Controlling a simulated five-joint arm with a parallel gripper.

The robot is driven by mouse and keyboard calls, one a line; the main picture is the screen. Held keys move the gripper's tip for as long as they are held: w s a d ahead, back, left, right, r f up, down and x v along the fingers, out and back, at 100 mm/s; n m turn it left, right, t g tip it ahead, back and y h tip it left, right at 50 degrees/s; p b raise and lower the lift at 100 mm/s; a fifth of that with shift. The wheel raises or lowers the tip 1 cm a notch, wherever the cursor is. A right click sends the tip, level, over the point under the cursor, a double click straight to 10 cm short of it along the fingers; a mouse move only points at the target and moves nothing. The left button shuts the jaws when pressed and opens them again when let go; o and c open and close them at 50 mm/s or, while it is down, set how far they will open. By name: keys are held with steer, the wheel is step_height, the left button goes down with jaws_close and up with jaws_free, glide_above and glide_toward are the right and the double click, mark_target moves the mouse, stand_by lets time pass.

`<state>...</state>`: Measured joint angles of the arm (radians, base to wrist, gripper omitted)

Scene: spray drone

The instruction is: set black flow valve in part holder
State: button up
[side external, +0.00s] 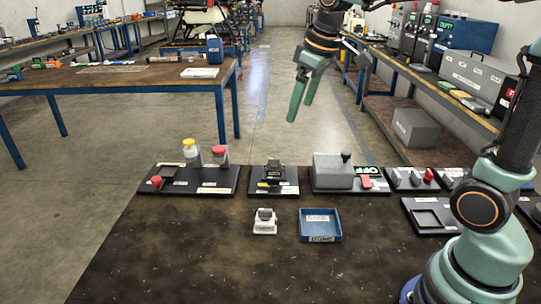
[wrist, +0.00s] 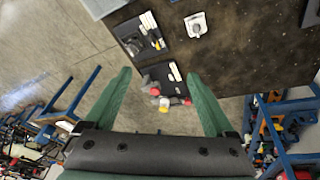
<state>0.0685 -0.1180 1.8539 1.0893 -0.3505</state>
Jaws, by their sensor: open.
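A small white block with a dark grey-black piece on top (side external: 264,221) stands on the dark bench, left of a shallow blue tray (side external: 320,236) with a label inside. I cannot tell for certain whether the dark piece is the flow valve or whether the white block is the part holder. The white block also shows in the wrist view (wrist: 196,27). Another black part with a yellow piece sits on a small black plate (side external: 288,187) behind it. My gripper (side external: 300,112) is high above the far side of the bench, open and empty, its fingers apart in the wrist view (wrist: 158,76).
The front left of the bench is clear.

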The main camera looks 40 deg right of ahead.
steer(key=s+a+f+m+t, duration=0.1)
steer(key=s+f, duration=0.1)
steer(key=s, duration=0.4)
steer(key=s+a+f+m+t, duration=0.1)
steer(key=s+f+m, duration=0.1)
steer(key=s, duration=0.3)
steer(key=shift+s+a+f, duration=0.2)
steer(key=shift+s+a, duration=0.15)
steer(key=shift+a, duration=0.05)
